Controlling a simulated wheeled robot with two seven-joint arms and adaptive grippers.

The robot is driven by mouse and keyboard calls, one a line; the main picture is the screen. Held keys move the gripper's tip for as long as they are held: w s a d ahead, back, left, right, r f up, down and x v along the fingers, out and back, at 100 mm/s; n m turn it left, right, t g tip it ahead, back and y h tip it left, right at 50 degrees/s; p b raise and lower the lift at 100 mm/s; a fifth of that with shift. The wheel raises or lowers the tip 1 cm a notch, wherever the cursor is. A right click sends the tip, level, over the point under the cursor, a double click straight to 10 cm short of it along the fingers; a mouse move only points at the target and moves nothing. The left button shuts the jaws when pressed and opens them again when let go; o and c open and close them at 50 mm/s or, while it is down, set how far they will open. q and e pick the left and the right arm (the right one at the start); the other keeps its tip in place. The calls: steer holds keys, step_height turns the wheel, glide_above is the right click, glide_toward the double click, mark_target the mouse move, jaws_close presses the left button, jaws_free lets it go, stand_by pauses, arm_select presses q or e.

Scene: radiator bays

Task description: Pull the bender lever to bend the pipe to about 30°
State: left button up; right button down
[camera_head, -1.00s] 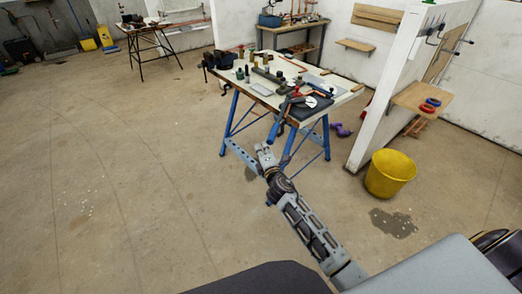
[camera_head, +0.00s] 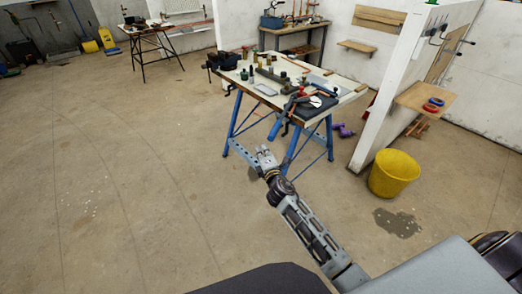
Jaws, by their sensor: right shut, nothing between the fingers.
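The pipe bender (camera_head: 289,107) lies at the near right corner of the workbench (camera_head: 336,98). It has a blue-ended lever that sticks out past the bench's near edge, and red parts. A pale disc shows beside it on a dark mat. The pipe itself is too small to make out. My right gripper (camera_head: 265,152) is in front of the bench, lower than its top and apart from the lever. It is shut with nothing in it. My left gripper is not in view.
The bench has blue trestle legs and carries a vice (camera_head: 222,61) and several small fittings. A yellow bucket (camera_head: 393,174) stands on the floor at the right, near a white partition (camera_head: 391,85) with a wooden shelf (camera_head: 425,99). The floor at the left is clear.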

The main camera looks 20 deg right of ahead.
steer(key=s+a, duration=0.1)
steer(key=s, duration=0.7)
steer(key=shift+r+b, duration=0.3)
steer(key=shift+b, duration=0.1)
steer(key=shift+s, duration=0.15)
steer(key=shift+m, duration=0.3)
steer(key=s+d+f+m+g+y, duration=0.1)
steer(key=s+f+m+g, duration=0.25)
steer(key=f, duration=0.95)
steer(key=s+f+m+g, duration=0.2)
steer(key=s+f+m, duration=0.25)
steer(key=f, duration=0.85)
steer(key=s+d+f+m+g+y, duration=0.15)
steer(key=s+f+m, duration=0.25)
steer(key=f, duration=0.9)
steer(key=s+d+f+m+g+h, duration=0.1)
steer(key=s+f+g, duration=0.1)
steer(key=s+f, duration=0.55)
steer(key=s+d+f+m+g, duration=0.1)
steer(key=s+f+m+g, duration=0.15)
steer(key=s+f, duration=0.45)
steer(key=s+d+f+g, duration=0.1)
steer(key=s+f, duration=0.3)
steer(key=s, duration=0.7)
steer(key=s+d+f+g, duration=0.1)
steer(key=s+f+g, duration=0.2)
steer(key=s, duration=0.8)
steer(key=shift+s+f+m+h, duration=0.35)
steer(key=shift+s+f, duration=0.05)
steer(key=shift+f, duration=0.1)
